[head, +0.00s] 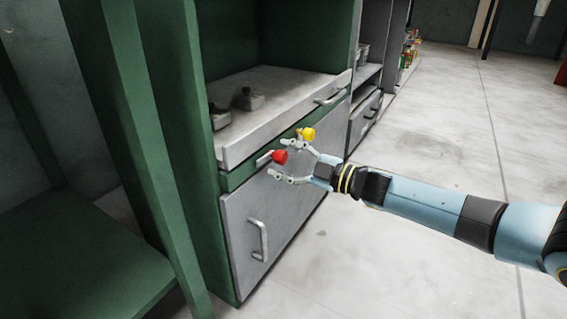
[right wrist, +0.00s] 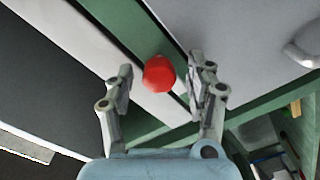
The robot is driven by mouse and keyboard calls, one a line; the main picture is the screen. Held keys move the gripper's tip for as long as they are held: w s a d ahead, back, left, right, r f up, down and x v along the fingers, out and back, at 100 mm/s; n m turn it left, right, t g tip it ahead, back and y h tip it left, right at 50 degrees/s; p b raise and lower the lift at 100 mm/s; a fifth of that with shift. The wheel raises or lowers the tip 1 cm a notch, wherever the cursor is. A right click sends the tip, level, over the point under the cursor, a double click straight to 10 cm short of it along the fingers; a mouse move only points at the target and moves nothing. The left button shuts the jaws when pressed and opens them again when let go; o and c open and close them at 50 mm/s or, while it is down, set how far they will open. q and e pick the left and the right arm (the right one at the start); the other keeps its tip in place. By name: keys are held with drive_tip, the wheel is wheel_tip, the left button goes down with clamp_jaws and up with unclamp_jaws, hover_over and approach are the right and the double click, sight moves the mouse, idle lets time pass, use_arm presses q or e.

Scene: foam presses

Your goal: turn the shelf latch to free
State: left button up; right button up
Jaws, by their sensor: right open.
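A red knob (head: 280,156) sits on the green strip below the grey shelf, with a short pale bar showing at its left. In the right wrist view the red knob (right wrist: 158,73) lies between the two fingers, closer to the right one. A yellow knob (head: 307,134) is farther right along the same strip. I cannot tell from the frames which knob is the shelf latch. My right gripper (head: 279,161) is open, with one finger above and one below the red knob. It does not grip it. My left gripper is not in view.
Below is a grey door (head: 285,208) with a bar handle (head: 259,240). A green post stands at the left. The floor at the right is clear.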

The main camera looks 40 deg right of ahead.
drive_tip(key=shift+w+a, duration=0.15)
drive_tip(key=shift+w, duration=0.2)
clamp_jaws()
drive_tip(key=shift+n, duration=0.4)
unclamp_jaws()
